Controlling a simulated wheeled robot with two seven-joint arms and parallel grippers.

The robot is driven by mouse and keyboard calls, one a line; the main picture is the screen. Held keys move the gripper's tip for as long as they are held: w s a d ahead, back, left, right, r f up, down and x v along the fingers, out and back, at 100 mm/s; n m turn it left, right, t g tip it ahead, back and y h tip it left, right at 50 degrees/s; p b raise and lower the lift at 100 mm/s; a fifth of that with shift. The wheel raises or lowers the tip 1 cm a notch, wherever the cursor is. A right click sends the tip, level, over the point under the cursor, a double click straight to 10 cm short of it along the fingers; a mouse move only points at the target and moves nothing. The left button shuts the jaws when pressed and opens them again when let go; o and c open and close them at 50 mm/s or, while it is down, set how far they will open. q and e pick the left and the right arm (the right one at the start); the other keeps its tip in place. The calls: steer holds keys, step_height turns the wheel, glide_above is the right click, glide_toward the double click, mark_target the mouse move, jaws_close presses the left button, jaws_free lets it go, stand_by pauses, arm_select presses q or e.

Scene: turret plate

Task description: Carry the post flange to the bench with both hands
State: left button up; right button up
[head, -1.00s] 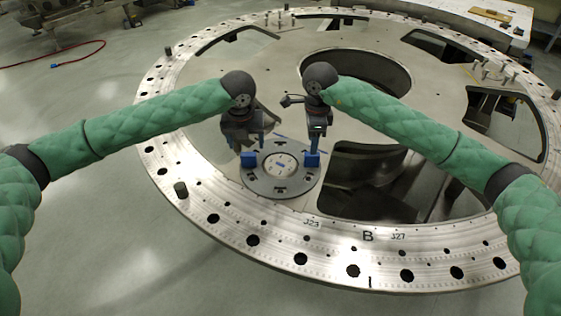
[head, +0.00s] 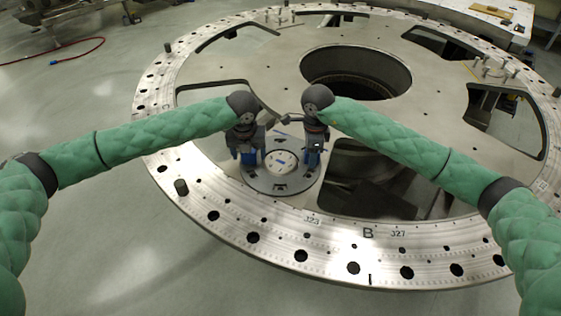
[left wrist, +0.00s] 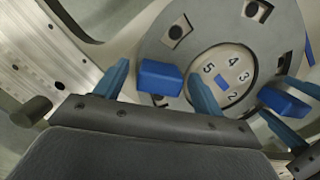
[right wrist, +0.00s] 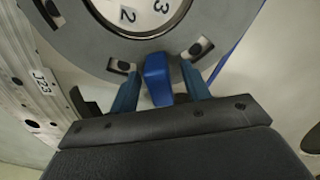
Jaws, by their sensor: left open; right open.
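The post flange (head: 263,183) is a grey ring with a pale numbered centre. It lies flat on the big turret plate's near-left part and also shows in the left wrist view (left wrist: 172,60) and right wrist view (right wrist: 75,38). It has a blue block on each side. My left gripper (head: 247,160) is open, its fingers on either side of the left blue block (left wrist: 160,77), with gaps. My right gripper (head: 312,160) is open, its fingers straddling the right blue block (right wrist: 158,78) closely; contact cannot be told. A pale bench (head: 455,12) stands at the back right.
The turret plate (head: 205,232) has a drilled rim, upright pegs such as one at front left (head: 181,187), large cut-outs and a round central hole (head: 357,75). Grey floor (head: 100,240) is clear at left. A red hose (head: 75,50) lies at the far left.

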arm_select(q)
steer(key=shift+w+f, duration=0.1)
steer(key=shift+f, duration=0.35)
arm_select(e)
steer(key=shift+f, duration=0.45)
arm_select(q)
steer(key=c, duration=0.9)
arm_select(e)
steer(key=c, duration=1)
arm_select(q)
jaws_close()
arm_select(e)
jaws_close()
arm_select(q)
steer(key=shift+r, duration=0.1)
arm_select(e)
steer(key=shift+r, duration=0.1)
